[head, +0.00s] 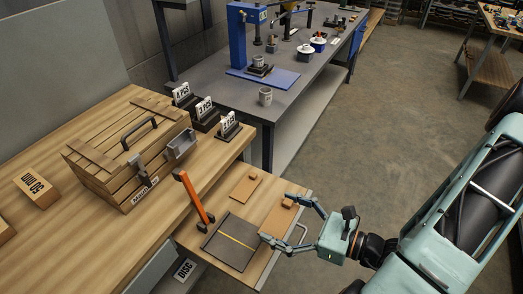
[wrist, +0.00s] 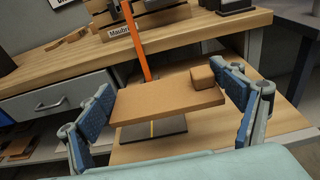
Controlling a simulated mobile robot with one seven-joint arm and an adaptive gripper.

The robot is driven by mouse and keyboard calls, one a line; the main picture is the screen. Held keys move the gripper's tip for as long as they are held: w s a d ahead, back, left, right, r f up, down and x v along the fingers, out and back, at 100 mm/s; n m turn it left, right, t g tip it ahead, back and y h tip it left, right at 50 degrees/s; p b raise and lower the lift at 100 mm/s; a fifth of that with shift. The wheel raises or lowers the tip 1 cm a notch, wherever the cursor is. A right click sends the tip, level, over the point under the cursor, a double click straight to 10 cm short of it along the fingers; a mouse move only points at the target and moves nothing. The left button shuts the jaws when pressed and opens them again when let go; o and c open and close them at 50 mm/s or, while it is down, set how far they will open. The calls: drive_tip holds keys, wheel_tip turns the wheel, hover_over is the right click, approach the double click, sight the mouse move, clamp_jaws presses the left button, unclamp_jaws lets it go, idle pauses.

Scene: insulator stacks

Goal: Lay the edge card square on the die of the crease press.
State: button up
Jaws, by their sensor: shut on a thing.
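The edge card (head: 277,220) is a flat brown rectangle with a small block on one end. My gripper (head: 274,217) is shut on it, one finger at each end. In the wrist view the card (wrist: 165,104) spans between the two fingers, with its block at the right end. The crease press is a dark flat die (head: 226,249) with a yellow line across it and an orange lever (head: 194,196) standing at its far left. The card is right of the die in the head view. In the wrist view it hides part of the die (wrist: 168,128).
A second brown piece with a block (head: 243,190) lies on the pull-out board beyond the die. A wooden crate (head: 120,165) and number signs (head: 204,112) stand on the bench behind. A grey bench (head: 290,85) with a blue press (head: 238,45) is at the back.

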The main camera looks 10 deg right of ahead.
drive_tip(key=w+d+r+m+t+h+p, duration=0.2)
drive_tip(key=w+r+p, duration=0.2)
drive_tip(key=w+r, duration=0.2)
drive_tip(key=w+d+r+m+t+h+p, duration=0.2)
drive_tip(key=w+r, duration=0.4)
drive_tip(key=w, duration=0.5)
drive_tip(key=m+h+p, duration=0.1)
drive_tip(key=p, duration=0.1)
drive_tip(key=shift+r+t+p, duration=0.3)
drive_tip(key=shift+p, duration=0.05)
drive_tip(key=shift+s, duration=0.1)
